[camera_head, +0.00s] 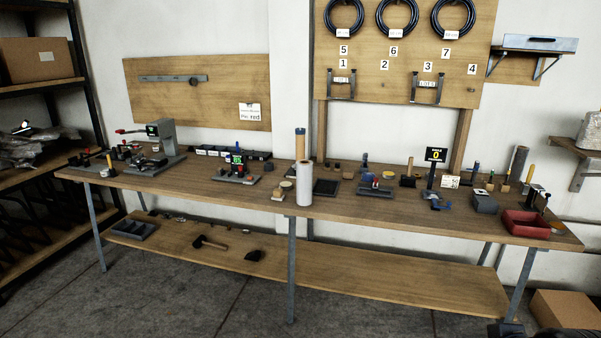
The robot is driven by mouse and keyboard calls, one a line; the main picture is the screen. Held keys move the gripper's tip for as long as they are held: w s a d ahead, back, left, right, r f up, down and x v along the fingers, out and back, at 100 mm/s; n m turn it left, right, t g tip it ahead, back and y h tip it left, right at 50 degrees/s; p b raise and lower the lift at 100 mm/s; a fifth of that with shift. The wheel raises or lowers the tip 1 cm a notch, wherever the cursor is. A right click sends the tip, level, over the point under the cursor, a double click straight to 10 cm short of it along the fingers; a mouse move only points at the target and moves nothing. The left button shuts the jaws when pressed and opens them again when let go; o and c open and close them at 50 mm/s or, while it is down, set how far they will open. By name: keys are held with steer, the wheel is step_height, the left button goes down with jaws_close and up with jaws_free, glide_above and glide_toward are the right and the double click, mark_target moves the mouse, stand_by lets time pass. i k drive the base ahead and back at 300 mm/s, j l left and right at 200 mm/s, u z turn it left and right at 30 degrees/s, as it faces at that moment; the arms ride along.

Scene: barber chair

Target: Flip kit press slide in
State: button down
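A grey press-like machine (168,136) with a red-tipped lever and a small green display stands at the left end of the wooden workbench (390,206). A smaller dark fixture (237,172) with a green display and a red part stands on a grey base right of it. I cannot tell which is the kit press, and no slide or its position can be made out at this size. My gripper's fingers are not visible. A dark shape at the bottom right edge may be part of my arm.
A white roll (304,184) stands upright near the bench's front edge. Many small tools crowd the bench top. A lower shelf (300,268) holds a hammer (208,242). Cardboard boxes stand at far left and lower right (565,309). Floor in front is clear.

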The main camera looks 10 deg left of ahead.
mark_target(143, 167)
steer(key=i+j+u, duration=0.25)
steer(key=i+u, duration=1.15)
steer(key=i+l+u, duration=0.3)
steer(key=u, duration=0.15)
steer(key=i+u, duration=0.2)
steer(key=i, duration=0.9)
steer(key=i+u, duration=0.25)
steer(key=i, duration=0.8)
steer(key=i+l+z, duration=0.15)
steer(key=i+l, duration=0.55)
steer(key=i, duration=0.15)
